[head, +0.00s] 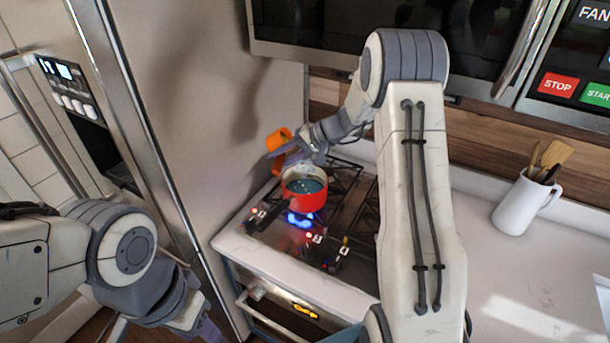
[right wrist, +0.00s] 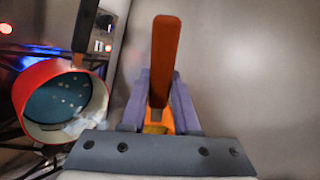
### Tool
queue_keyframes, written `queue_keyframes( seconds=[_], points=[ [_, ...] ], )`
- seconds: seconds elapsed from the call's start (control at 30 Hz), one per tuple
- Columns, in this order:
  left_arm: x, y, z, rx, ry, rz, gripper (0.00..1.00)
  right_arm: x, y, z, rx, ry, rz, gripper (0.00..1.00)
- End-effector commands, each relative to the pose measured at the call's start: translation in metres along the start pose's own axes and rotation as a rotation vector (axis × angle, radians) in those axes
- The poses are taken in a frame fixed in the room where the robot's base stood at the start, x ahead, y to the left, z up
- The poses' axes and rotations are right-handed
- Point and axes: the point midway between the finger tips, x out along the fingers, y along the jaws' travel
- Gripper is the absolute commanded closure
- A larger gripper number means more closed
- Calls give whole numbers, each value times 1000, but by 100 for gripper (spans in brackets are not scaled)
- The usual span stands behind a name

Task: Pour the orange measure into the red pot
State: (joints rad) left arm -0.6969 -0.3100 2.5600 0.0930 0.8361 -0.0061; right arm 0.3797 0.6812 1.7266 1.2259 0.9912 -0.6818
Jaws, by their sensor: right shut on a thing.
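The orange measure (head: 278,139) is in my right gripper (head: 288,150), up at the back left of the hob, just above and behind the red pot (head: 305,200). In the right wrist view the measure's orange handle (right wrist: 165,55) stands between the two purple fingers (right wrist: 158,105), which are shut on it. The measure looks tilted in the head view; its contents are hidden. The pot holds dark blue-green liquid with pale specks, and it also shows in the right wrist view (right wrist: 62,103). My left gripper (head: 195,322) is partly cut off at the bottom left.
The pot sits on a lit burner with a blue flame (head: 300,219) under it. The tall fridge side (head: 215,110) is close on the left. A microwave (head: 320,30) hangs above. A white jug of utensils (head: 520,205) stands on the right counter.

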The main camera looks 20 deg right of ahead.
Motion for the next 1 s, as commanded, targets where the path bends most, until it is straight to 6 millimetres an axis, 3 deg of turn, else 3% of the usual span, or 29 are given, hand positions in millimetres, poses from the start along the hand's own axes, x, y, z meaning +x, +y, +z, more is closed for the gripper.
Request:
queue_keyframes(
  seconds=[1.0],
  points=[
    [15, -1, 1, -3, 0, 0, 50, -4, 0, 0, 3, 1, -139, 100]
  ],
)
